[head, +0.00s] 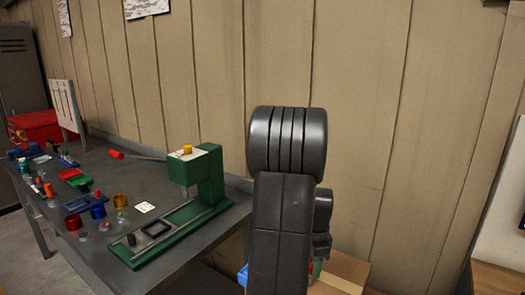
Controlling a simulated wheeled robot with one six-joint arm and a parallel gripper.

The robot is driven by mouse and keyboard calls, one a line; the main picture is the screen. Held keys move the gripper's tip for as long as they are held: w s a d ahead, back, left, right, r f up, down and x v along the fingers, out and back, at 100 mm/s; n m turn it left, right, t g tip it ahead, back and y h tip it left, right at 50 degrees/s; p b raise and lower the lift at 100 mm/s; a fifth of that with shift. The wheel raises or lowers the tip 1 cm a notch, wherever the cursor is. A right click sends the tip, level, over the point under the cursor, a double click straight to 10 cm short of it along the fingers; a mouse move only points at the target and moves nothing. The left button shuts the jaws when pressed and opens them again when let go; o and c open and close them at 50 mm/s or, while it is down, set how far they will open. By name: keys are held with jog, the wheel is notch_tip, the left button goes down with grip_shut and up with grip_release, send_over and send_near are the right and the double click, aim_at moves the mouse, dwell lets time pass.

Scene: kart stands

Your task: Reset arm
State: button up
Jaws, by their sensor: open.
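My dark grey arm (283,190) rises upright in the middle of the head view, in front of the wooden wall. Its rounded, ribbed joint is at the top. Further dark parts of the arm show just behind it on the right. I cannot make out gripper fingers in this view, and nothing held can be seen. The arm stands to the right of the grey table and hides what is directly behind it.
The grey table (152,182) on the left carries a green press-like machine (208,178), a red screwdriver-like tool (116,154), a red box (37,124) and several small coloured parts. A cardboard box (345,270) with coloured things sits low behind my arm. The wall stands close behind.

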dwell(0.4)
notch_tip(320, 180, up, 14)
notch_tip(320, 180, down, 14)
jog(key=shift+s+r, duration=0.1)
jog(key=shift+r, duration=0.05)
jog(key=shift+n, duration=0.3)
jog(key=n, duration=0.3)
jog(key=n+p, duration=0.1)
jog(key=n, duration=0.4)
jog(key=shift+n, duration=0.3)
jog(key=n, duration=0.4)
jog(key=shift+n, duration=0.3)
jog(key=n+p, duration=0.1)
jog(key=n, duration=0.3)
